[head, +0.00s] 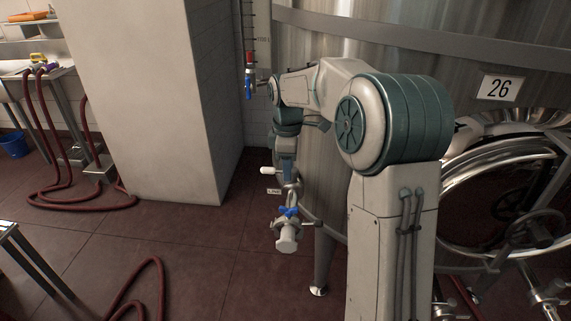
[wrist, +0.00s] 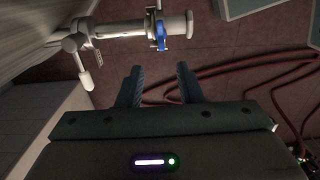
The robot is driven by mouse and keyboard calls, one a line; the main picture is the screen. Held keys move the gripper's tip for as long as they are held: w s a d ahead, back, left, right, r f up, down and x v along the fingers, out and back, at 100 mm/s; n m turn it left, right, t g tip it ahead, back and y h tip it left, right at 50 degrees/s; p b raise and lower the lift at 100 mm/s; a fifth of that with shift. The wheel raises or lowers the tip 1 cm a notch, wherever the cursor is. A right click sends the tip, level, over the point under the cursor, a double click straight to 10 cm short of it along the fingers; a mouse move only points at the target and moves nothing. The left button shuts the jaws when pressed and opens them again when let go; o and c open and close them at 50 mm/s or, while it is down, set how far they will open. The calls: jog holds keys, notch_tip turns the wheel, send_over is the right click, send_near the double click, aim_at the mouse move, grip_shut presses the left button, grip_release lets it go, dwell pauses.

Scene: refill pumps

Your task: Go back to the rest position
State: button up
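My gripper (wrist: 160,76) is open in the wrist view, its two dark fingers apart with nothing between them. In the head view my arm reaches forward and bends down, with the gripper (head: 289,177) small and hard to make out just above an outlet pipe (head: 287,238). That pipe carries a blue valve handle (head: 289,211). In the wrist view the pipe (wrist: 120,30) lies beyond the fingertips, with the blue handle (wrist: 160,35) apart from them and a white lever (wrist: 85,79) to the left.
A steel tank (head: 325,165) marked 26 stands close behind my arm, with a round hatch (head: 500,200) at right. A white pillar (head: 160,100) stands left. Red hoses (head: 75,195) lie on the floor. A table (head: 30,260) edge shows at lower left. Floor between is mostly clear.

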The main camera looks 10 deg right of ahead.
jog(key=s+r+m+t+p, duration=0.2)
jog(key=s+m, duration=1.2)
jog(key=s, duration=1.3)
jog(key=shift+s+d+r+m+t+p, duration=0.15)
jog(key=shift+r+m+t+p, duration=0.25)
jog(key=shift+o, duration=0.4)
